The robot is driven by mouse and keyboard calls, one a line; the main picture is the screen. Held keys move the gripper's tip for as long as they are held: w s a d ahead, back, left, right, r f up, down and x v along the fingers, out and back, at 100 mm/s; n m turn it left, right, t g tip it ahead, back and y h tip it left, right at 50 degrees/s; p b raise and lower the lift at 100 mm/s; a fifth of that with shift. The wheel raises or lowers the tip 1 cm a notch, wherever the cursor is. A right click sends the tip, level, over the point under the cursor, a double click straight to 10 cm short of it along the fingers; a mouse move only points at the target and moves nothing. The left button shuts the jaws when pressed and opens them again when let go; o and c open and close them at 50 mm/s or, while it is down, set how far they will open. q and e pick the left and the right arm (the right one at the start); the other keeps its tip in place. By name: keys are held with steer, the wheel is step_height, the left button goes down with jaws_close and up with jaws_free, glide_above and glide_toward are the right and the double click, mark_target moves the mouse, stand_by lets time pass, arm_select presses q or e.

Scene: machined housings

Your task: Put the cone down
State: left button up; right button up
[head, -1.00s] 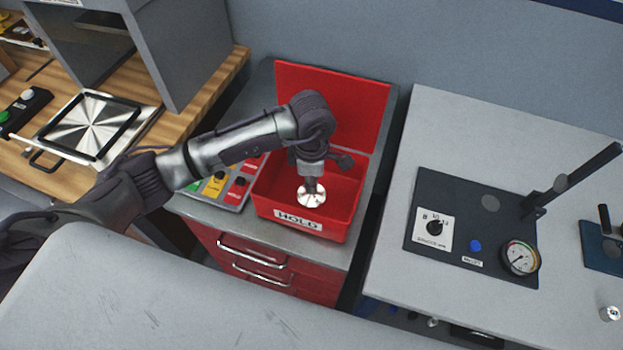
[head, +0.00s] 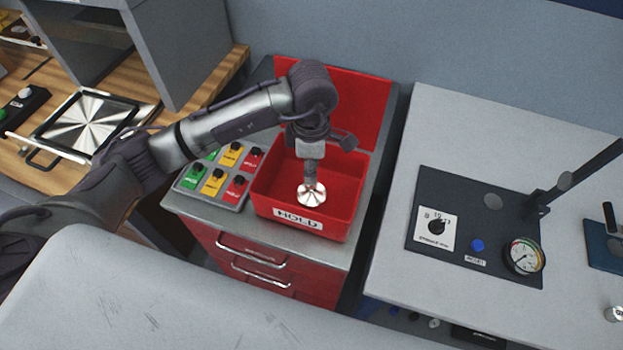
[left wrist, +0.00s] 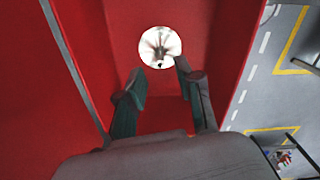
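The cone (head: 311,196) is a shiny metal piece with a wide round base. It is inside the red bin (head: 298,222) labelled HOLD, near its front wall. My left gripper (head: 311,180) points down into the bin, directly above the cone. In the left wrist view its two fingers (left wrist: 160,68) are apart with nothing gripped between them. The cone (left wrist: 160,47) shows just beyond the fingertips as a bright round disc on the red floor. My right gripper is not in view.
The bin's raised red back panel stands behind my gripper. A button panel (head: 217,180) sits left of the bin on the grey cabinet. A wooden bench is at the left. At the right, a pale table (head: 400,235) holds a dark gauge panel (head: 475,200).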

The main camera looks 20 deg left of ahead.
arm_select(q)
step_height(320, 180, up, 7)
steer(key=b, duration=0.1)
stand_by(0.7)
